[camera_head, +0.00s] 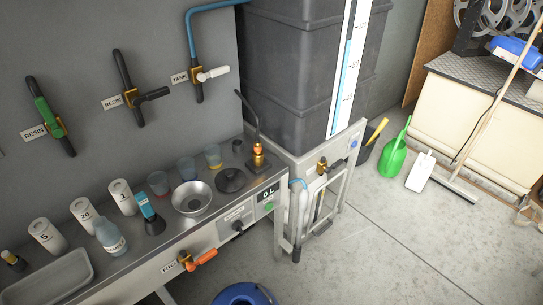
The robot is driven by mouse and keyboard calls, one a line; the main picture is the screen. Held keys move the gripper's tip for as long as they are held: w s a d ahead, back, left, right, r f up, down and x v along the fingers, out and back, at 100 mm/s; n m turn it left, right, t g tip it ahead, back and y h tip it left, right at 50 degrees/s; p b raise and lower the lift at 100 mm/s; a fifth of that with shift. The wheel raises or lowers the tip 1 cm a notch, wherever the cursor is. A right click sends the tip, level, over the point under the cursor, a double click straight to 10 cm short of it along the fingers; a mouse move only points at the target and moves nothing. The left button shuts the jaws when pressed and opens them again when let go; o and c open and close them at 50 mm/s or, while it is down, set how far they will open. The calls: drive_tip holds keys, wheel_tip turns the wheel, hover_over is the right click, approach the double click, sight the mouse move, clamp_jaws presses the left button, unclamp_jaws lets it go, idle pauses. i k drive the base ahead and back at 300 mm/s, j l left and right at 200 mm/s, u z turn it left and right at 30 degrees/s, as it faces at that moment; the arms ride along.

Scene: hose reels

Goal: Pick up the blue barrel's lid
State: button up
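A blue round barrel top (243,295) shows at the bottom edge of the head view, on the floor in front of the steel bench. Only its upper part is in the frame; the rest is cut off. A darker blue area lies inside its rim, and I cannot tell whether this is the lid or an opening. No separate lid can be made out. My gripper is not in view.
The steel bench (160,232) holds a metal bowl (192,198), cups, a bottle and a tray (47,278). An orange-handled valve (196,260) juts from its front near the barrel. A green watering can (394,155) stands further right. The floor right of the barrel is clear.

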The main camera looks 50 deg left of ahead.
sight(229, 180)
drive_tip(key=i+u, duration=0.35)
drive_tip(key=i, duration=0.2)
drive_tip(key=i+l+u, duration=0.35)
drive_tip(key=i, duration=0.15)
drive_tip(key=i+u, duration=0.2)
drive_tip(key=u, duration=0.3)
drive_tip(key=i+u, duration=0.15)
drive_tip(key=u, duration=0.3)
drive_tip(key=i+l+u, duration=0.1)
drive_tip(key=u, duration=0.4)
drive_tip(key=i+l+u, duration=0.2)
drive_tip(key=u, duration=0.25)
drive_tip(key=i+l+u, duration=0.1)
drive_tip(key=i+u, duration=0.15)
drive_tip(key=u, duration=0.2)
drive_tip(key=i+l+u, duration=0.2)
drive_tip(key=u, duration=0.3)
drive_tip(key=i+l+u, duration=0.15)
drive_tip(key=l+u, duration=0.15)
drive_tip(key=u, duration=0.15)
drive_tip(key=i+l+u, duration=0.15)
drive_tip(key=l+u, duration=0.15)
drive_tip(key=u, duration=0.2)
